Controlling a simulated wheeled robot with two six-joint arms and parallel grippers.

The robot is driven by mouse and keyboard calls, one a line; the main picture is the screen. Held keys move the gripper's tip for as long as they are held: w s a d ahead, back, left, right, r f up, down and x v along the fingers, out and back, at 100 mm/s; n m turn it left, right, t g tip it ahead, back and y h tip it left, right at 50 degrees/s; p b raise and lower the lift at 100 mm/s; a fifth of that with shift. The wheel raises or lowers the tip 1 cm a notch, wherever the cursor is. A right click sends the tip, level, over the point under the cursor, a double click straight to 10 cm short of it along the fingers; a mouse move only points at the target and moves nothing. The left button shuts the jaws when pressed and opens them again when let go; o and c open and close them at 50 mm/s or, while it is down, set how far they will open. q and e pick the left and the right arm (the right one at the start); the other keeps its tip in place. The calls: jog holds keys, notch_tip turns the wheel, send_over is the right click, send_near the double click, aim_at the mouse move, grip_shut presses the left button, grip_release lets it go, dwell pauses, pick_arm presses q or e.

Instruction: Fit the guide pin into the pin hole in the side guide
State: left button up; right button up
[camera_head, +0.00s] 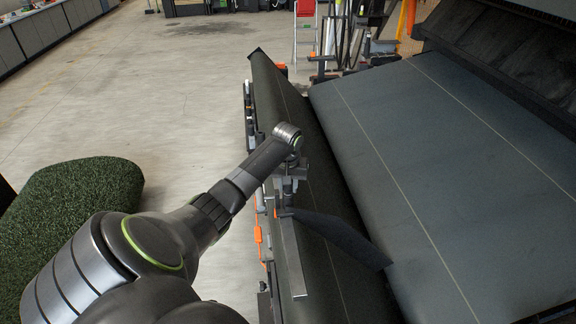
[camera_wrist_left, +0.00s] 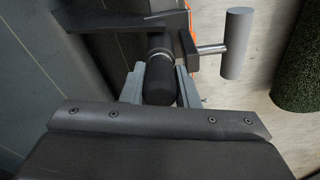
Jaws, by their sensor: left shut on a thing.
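My left gripper (camera_head: 287,187) is over the dark roller near its left edge. In the left wrist view its two grey fingers (camera_wrist_left: 160,98) are shut on the black grip of the guide pin (camera_wrist_left: 159,78). A metallic collar shows at the pin's far end. The side guide (camera_head: 335,235) has a dark, fin-like plate just below the gripper. Its dark bracket also shows in the left wrist view (camera_wrist_left: 120,20), beside the pin's far end. The pin hole and pin tip are hidden, so I cannot tell whether the pin is in. My right gripper is not in view.
A grey cylinder on a short rod (camera_wrist_left: 237,43) stands right of the pin. A flat metal bar (camera_head: 292,262) runs along the roller (camera_head: 315,180). A wide dark belt (camera_head: 445,180) slopes at right.

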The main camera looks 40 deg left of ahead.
pick_arm(q)
jog(key=o, duration=0.8)
jog(key=shift+f, duration=0.1)
jog(key=shift+o, duration=1.4)
jog(key=shift+w+d, duration=0.1)
jog(key=shift+w, duration=0.1)
